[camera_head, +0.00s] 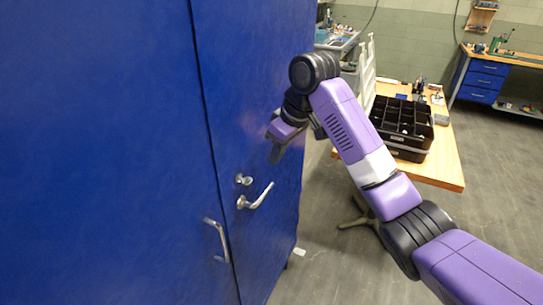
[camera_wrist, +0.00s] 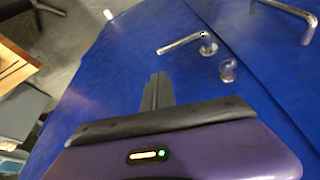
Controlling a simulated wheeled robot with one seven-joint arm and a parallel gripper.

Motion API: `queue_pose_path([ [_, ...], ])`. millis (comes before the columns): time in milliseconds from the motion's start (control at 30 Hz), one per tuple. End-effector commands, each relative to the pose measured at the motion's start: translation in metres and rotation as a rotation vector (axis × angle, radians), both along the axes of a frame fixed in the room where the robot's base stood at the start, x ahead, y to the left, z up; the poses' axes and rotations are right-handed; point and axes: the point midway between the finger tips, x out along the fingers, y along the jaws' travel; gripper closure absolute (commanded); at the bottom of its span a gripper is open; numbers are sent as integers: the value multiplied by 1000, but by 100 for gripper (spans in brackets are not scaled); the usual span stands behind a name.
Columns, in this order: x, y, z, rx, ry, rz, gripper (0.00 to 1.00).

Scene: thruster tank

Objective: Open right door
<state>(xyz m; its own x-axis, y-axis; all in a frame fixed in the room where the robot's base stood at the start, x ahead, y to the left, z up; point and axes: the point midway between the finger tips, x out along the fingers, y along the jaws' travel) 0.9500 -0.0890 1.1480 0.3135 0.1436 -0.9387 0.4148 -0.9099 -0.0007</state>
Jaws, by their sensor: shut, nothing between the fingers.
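The blue right door (camera_head: 250,90) is closed, with a thin dark seam between it and the left door (camera_head: 100,130). Its silver lever handle (camera_head: 256,197) sits below a small round silver lock (camera_head: 243,180). My gripper (camera_head: 275,157) is shut and empty, above and slightly right of the lever, apart from it. In the wrist view my fingers (camera_wrist: 158,78) point toward the door's blue face. The lever (camera_wrist: 182,44) shows beyond the fingertips, and the lock (camera_wrist: 228,69) is to their right.
The left door has a silver pull handle (camera_head: 217,240), also partly in the wrist view (camera_wrist: 288,10). A wooden table (camera_head: 448,165) with a black compartment box (camera_head: 402,125) stands right of the cabinet, behind my arm. A blue-drawer bench (camera_head: 482,80) is far back.

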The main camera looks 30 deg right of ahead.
Motion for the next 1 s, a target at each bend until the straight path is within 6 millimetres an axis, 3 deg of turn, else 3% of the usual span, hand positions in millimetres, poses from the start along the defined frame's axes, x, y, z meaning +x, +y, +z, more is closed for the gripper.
queue_pose_path([
  [300,17,8,-51,0,2,-1,100],
  [500,24,11,-72,0,1,0,100],
  [1000,27,12,-79,0,-1,2,100],
])
